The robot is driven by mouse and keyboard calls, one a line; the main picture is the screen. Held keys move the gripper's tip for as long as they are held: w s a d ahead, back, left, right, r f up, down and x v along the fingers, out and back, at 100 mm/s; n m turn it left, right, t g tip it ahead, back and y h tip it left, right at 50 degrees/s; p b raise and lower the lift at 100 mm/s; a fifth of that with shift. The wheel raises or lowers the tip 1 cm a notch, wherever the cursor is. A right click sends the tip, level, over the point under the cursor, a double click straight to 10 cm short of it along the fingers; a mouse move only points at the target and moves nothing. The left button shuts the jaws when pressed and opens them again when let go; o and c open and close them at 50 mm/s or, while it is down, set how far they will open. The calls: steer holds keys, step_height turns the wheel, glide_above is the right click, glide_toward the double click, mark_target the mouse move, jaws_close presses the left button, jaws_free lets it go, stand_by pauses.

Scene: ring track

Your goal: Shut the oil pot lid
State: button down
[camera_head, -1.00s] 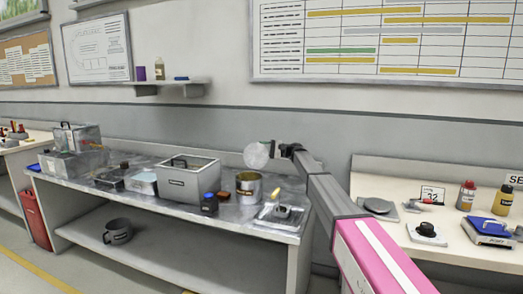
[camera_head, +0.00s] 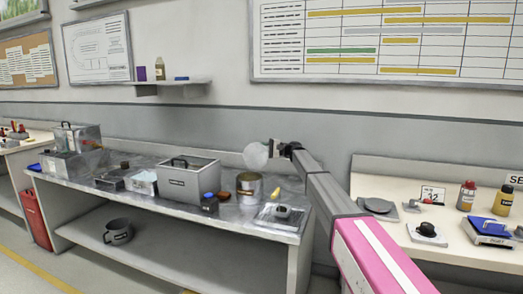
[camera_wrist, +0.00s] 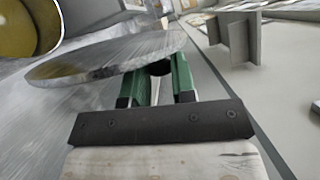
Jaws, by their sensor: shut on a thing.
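The oil pot (camera_head: 249,188) stands open on the grey bench, a short metal can with a dark label and yellowish inside. Part of the pot (camera_wrist: 22,30) shows at the top left of the wrist view. My gripper (camera_head: 272,150) is shut on the round silver lid (camera_head: 255,157), up above the pot and slightly to its right. The lid is steeply tilted, its face showing as a disc in the head view. In the wrist view the lid (camera_wrist: 105,58) extends from the green fingers (camera_wrist: 157,82) and is apart from the pot. The lid's knob is mostly hidden between the fingers.
A grey box with a handle (camera_head: 185,184) stands left of the pot, with a small blue-capped bottle (camera_head: 209,203) in front. A small tray (camera_head: 281,214) lies at the bench's right end. Another table (camera_head: 455,262) stands to the right.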

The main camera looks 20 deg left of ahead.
mark_target(255, 152)
steer(key=shift+s+r+n, duration=0.25)
steer(key=shift+s+n, duration=0.35)
steer(key=shift+s, duration=0.15)
steer(key=s+n+h, duration=0.1)
steer(key=s+n, duration=0.1)
steer(key=s+n+t+h, duration=0.1)
steer(key=s+n, duration=0.1)
steer(key=s, duration=0.1)
steer(key=s+n, duration=0.2)
steer(key=shift+s+a+t+h, duration=0.2)
steer(key=shift+a+t+h, duration=0.05)
steer(key=shift+t+h, duration=0.15)
steer(key=s+f+n+t+h, duration=0.1)
steer(key=s+f+n+t, duration=0.3)
steer(key=s+f+n, duration=0.3)
steer(key=shift+s+a+f, duration=0.2)
steer(key=shift+a+f, duration=0.15)
steer(key=shift+f, duration=0.15)
steer(key=c, duration=1)
jaws_free()
steer(key=shift+s+h, duration=0.1)
steer(key=shift+h, duration=0.2)
steer(key=shift+o, duration=0.2)
